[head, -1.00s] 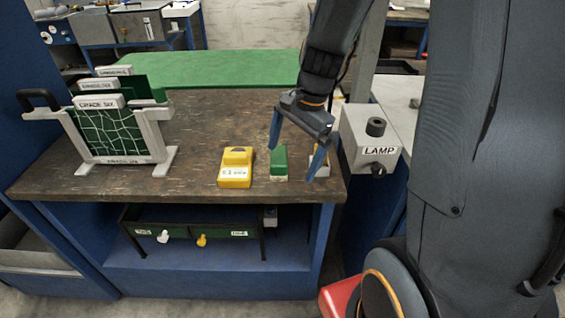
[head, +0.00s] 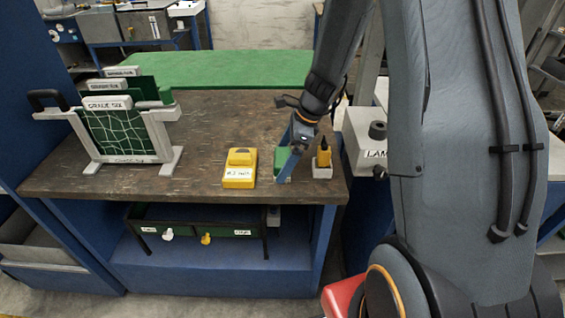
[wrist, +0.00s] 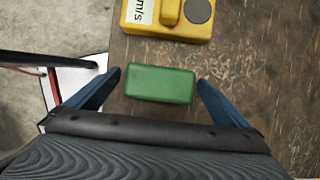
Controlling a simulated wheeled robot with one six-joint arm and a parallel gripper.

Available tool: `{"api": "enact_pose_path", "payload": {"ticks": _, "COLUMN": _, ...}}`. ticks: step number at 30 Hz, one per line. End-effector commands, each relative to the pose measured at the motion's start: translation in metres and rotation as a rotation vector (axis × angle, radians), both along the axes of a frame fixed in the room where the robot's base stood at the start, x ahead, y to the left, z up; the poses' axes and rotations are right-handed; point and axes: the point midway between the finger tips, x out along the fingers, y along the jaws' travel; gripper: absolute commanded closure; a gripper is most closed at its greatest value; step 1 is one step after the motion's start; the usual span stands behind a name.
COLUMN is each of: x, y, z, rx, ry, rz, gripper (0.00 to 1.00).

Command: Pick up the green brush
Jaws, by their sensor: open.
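The green brush (head: 281,158) is a small green block with a pale lower part, standing on the dark bench top. My gripper (head: 287,168) is down at the brush, seen nearly edge-on, and hides part of it. In the wrist view the brush (wrist: 160,84) shows its green top between the two blue fingers of my open gripper (wrist: 159,78). One finger is beside each short end, with a small gap at both ends. I cannot tell the exact height of the fingertips from these views.
A yellow device (head: 240,168) stands just left of the brush. A white holder with a yellow-and-black tool (head: 323,158) stands close on the right. The grey lamp box (head: 366,140) is farther right. A rack of framed screens (head: 118,130) stands at left. The middle of the bench is clear.

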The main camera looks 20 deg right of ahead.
Motion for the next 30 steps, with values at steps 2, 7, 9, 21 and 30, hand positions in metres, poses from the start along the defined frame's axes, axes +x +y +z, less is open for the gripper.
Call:
{"api": "enact_pose_path", "payload": {"ticks": 2, "x": 0.0004, "y": 0.0025, "z": -0.0065, "rx": -0.001, "ry": 0.001, "rz": 0.001, "gripper": 0.00}}
{"api": "enact_pose_path", "payload": {"ticks": 7, "x": 0.0013, "y": 0.0041, "z": -0.0103, "rx": -0.001, "ry": -0.001, "rz": 0.001, "gripper": 0.00}}
{"api": "enact_pose_path", "payload": {"ticks": 9, "x": 0.0013, "y": 0.0040, "z": -0.0103, "rx": -0.001, "ry": -0.001, "rz": 0.001, "gripper": 0.00}}
{"api": "enact_pose_path", "payload": {"ticks": 21, "x": 0.0013, "y": 0.0039, "z": -0.0101, "rx": -0.001, "ry": -0.001, "rz": 0.001, "gripper": 0.47}}
{"api": "enact_pose_path", "payload": {"ticks": 30, "x": 0.0017, "y": 0.0038, "z": -0.0055, "rx": -0.001, "ry": -0.003, "rz": 0.002, "gripper": 0.47}}
